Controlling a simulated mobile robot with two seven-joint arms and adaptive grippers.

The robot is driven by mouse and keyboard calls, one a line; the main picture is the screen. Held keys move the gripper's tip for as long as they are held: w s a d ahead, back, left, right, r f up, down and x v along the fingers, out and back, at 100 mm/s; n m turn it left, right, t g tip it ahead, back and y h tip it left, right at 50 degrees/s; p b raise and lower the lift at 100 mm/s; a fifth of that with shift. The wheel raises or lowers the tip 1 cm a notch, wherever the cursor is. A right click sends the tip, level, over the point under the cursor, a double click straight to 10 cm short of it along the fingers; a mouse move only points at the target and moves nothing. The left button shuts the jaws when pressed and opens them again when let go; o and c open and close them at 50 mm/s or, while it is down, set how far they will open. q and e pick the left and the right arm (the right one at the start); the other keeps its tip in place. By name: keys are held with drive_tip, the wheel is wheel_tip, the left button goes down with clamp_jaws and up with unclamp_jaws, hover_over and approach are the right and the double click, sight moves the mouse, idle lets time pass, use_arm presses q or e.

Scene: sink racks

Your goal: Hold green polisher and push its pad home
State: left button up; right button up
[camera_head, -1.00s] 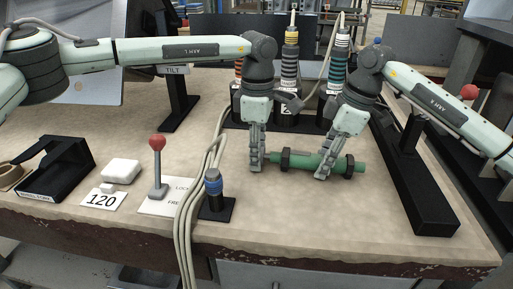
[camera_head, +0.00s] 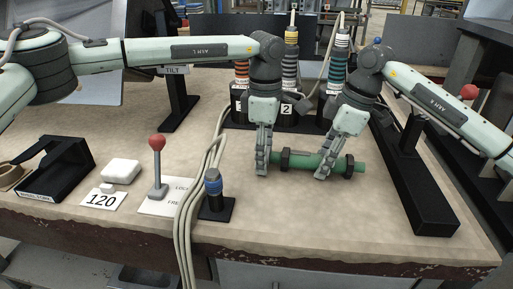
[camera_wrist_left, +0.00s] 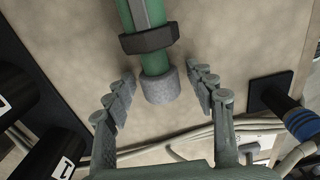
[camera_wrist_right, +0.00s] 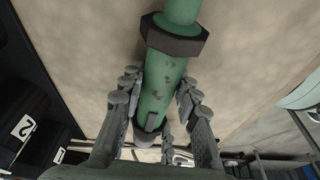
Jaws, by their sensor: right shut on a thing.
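The green polisher (camera_head: 307,161) lies flat on the bench, with dark collars (camera_wrist_left: 150,39) around its body. A grey pad (camera_wrist_left: 161,85) sits at its left end; in the head view my left fingers mostly hide it. My left gripper (camera_head: 263,170) is open at that end, and in the left wrist view its fingers (camera_wrist_left: 162,79) stand on either side of the pad, with gaps showing. My right gripper (camera_head: 324,172) is shut on the polisher's body; the right wrist view shows its fingers (camera_wrist_right: 160,78) along both sides of the green tube, beside a dark collar (camera_wrist_right: 174,36).
Banded cylinders (camera_head: 290,75) stand in a dark rack behind my grippers. A blue-topped cylinder (camera_head: 213,182), grey cables (camera_head: 189,215) and a red-knobbed lever (camera_head: 157,168) are to the left. A black stand (camera_head: 425,190) is at right. Bench in front of the polisher is clear.

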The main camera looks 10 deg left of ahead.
use_arm(q)
drive_tip(key=shift+a+r, duration=0.1)
drive_tip(key=shift+r, duration=3.45)
use_arm(e)
drive_tip(key=o, duration=1.1)
drive_tip(key=shift+o, duration=0.2)
